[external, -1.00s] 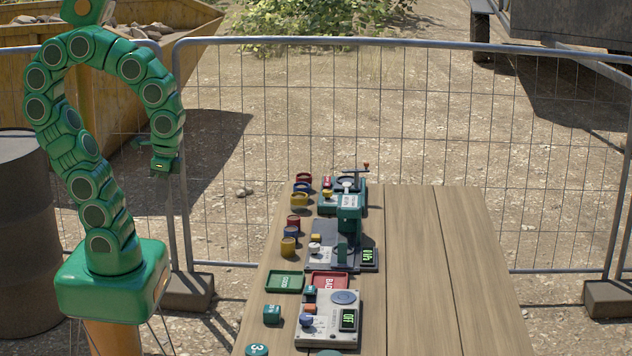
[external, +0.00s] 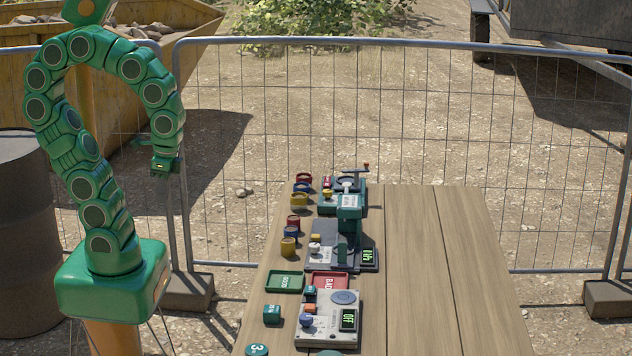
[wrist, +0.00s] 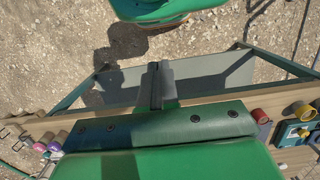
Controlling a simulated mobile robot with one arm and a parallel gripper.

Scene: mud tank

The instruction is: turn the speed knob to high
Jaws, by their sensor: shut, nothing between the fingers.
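Two panels with small knobs stand on the wooden table (external: 420,230), and I cannot tell which knob is the speed knob. The near grey unit (external: 325,335) has a blue knob (external: 306,321), an orange button, a round grey plate and a display reading OFF. The middle machine (external: 330,235) has a white knob (external: 314,248), a yellow button and a lit green display too small to read surely. My gripper (external: 164,168) hangs left of the table, well apart from both panels. In the wrist view its fingers (wrist: 156,85) are shut together and empty.
A green tray (external: 284,282) and a red tray (external: 328,281) lie between the two panels. Several coloured cups line the table's left edge. The table's right side is clear. A mesh fence (external: 430,130) stands behind.

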